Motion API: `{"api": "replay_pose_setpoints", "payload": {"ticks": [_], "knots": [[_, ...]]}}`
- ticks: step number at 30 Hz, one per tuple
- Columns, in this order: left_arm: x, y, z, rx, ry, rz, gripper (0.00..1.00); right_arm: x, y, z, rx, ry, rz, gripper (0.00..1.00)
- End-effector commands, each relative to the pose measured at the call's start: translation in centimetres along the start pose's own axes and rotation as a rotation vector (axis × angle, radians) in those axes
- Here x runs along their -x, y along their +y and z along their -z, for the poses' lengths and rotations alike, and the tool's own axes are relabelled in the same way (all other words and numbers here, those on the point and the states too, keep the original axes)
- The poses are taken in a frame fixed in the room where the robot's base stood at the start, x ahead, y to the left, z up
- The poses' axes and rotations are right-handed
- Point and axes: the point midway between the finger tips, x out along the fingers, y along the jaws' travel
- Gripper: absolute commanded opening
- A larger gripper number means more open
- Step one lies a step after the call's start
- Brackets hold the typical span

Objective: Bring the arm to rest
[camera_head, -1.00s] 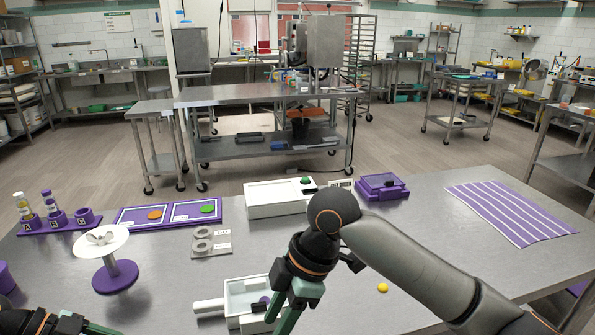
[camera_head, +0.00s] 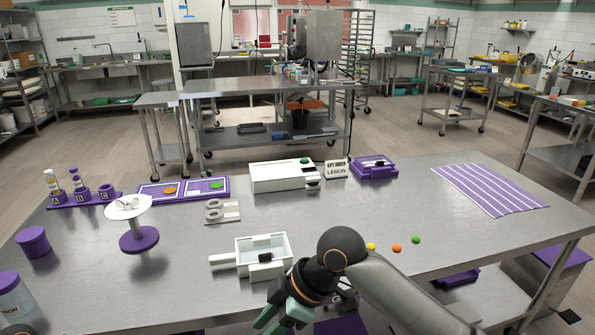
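My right arm comes in from the lower right and reaches over the front edge of the steel table (camera_head: 205,290). My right gripper (camera_head: 281,318) hangs at the bottom edge, pointing down and left. Its two green fingers look spread apart, with nothing seen between them, though the tips are near the frame edge. It is just in front of a white open-topped box with a handle (camera_head: 283,244), which holds a dark piece. My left gripper is out of view.
Yellow (camera_head: 371,246), orange (camera_head: 396,249) and green (camera_head: 416,240) balls lie right of my arm. A purple-based stand (camera_head: 139,240), purple jar (camera_head: 33,241) and clear container (camera_head: 14,302) are at left. A white machine (camera_head: 282,179) and striped mat (camera_head: 491,190) are farther back.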

Motion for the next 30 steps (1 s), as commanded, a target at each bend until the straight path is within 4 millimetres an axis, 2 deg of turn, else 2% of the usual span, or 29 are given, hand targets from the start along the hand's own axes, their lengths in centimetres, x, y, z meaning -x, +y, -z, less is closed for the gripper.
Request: {"api": "replay_pose_setpoints", "payload": {"ticks": [5,8,11,17,23,27,30], "knots": [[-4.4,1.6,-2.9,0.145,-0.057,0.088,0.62,-3.4,0.3,-1.3,-0.203,0.152,-0.081,0.45],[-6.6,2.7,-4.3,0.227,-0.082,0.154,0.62,-5.0,0.7,-2.8,-0.335,0.231,-0.148,0.45],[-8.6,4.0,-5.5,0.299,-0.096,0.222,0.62,-6.3,0.8,-5.0,-0.47,0.294,-0.222,0.45],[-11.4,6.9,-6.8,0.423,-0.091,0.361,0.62,-8.3,-0.3,-11.2,-0.723,0.366,-0.387,0.45],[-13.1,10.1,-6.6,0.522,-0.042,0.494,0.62,-9.0,-3.7,-18.9,-0.927,0.368,-0.573,0.45],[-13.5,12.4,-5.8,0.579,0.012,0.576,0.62,-8.6,-7.6,-24.4,-1.022,0.333,-0.704,0.45],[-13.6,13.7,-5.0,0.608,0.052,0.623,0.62,-7.9,-10.4,-27.4,-1.057,0.3,-0.78,0.45]]}}
